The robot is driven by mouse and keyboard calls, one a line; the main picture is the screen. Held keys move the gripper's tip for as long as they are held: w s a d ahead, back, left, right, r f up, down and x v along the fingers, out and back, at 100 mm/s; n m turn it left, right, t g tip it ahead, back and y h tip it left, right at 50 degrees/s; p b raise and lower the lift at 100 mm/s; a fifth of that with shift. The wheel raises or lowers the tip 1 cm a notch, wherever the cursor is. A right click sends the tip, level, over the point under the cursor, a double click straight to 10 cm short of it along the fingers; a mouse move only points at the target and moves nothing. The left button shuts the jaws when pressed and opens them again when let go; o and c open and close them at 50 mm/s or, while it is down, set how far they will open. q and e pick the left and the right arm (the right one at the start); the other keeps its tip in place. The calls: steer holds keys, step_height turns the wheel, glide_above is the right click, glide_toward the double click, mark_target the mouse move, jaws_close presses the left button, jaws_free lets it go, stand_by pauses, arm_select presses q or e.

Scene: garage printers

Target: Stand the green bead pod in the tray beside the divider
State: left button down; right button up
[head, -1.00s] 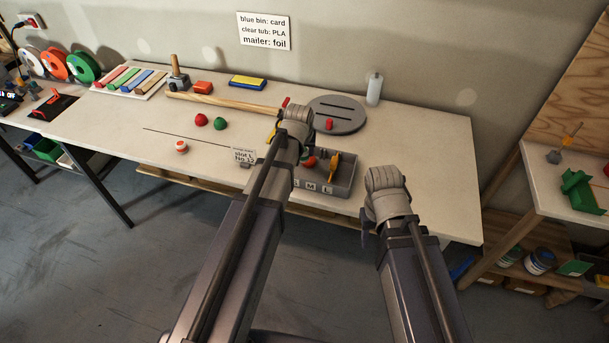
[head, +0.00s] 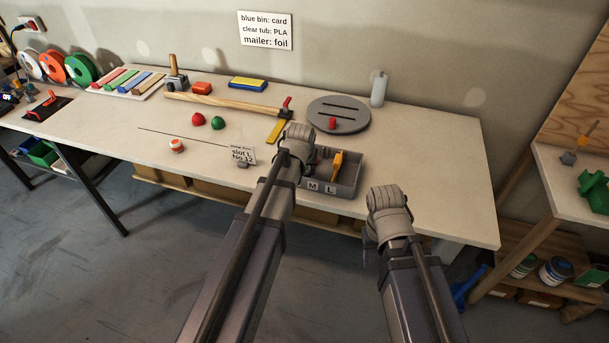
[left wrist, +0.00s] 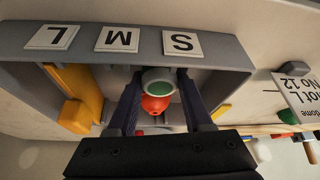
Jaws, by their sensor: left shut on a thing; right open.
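In the left wrist view my left gripper (left wrist: 158,88) is shut on the bead pod (left wrist: 159,79), which shows a pale rim, green inside and a red-orange rounded part. The pod is between the fingers, by the grey tray (left wrist: 215,52); I cannot tell if it touches the tray floor. In the head view my left gripper (head: 297,145) hides the pod and the left part of the tray (head: 345,192). The orange-yellow divider (head: 337,165) stands in the tray and also shows in the left wrist view (left wrist: 88,88). My right gripper (head: 370,228) is open and empty, fingertips mostly hidden.
A red dome (head: 197,119), a green dome (head: 218,123) and a red-and-white pod (head: 176,146) lie left on the bench. A card (head: 242,154) stands left of the tray. A grey slotted disc (head: 352,112) is behind it. The bench right of the tray is clear.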

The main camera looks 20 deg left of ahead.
arm_select(q)
steer(key=shift+f, duration=0.15)
steer(key=shift+c, duration=1.5)
jaws_free()
steer(key=shift+r, duration=0.25)
steer(key=a+p+v, duration=0.1)
steer(key=p+v, duration=1)
steer(key=v, duration=0.1)
steer(key=s+d+f+m+g, duration=0.1)
steer(key=s+d+m+g, duration=0.1)
steer(key=s+d, duration=0.4)
steer(key=s+d+f+m+g, duration=0.1)
steer(key=s+d+m+g, duration=0.2)
steer(key=s+d, duration=0.4)
steer(key=s, duration=0.6)
steer(key=shift+s+d+m+y, duration=0.15)
steer(key=shift+d+m+y, duration=0.1)
steer(key=shift+m+y, duration=0.05)
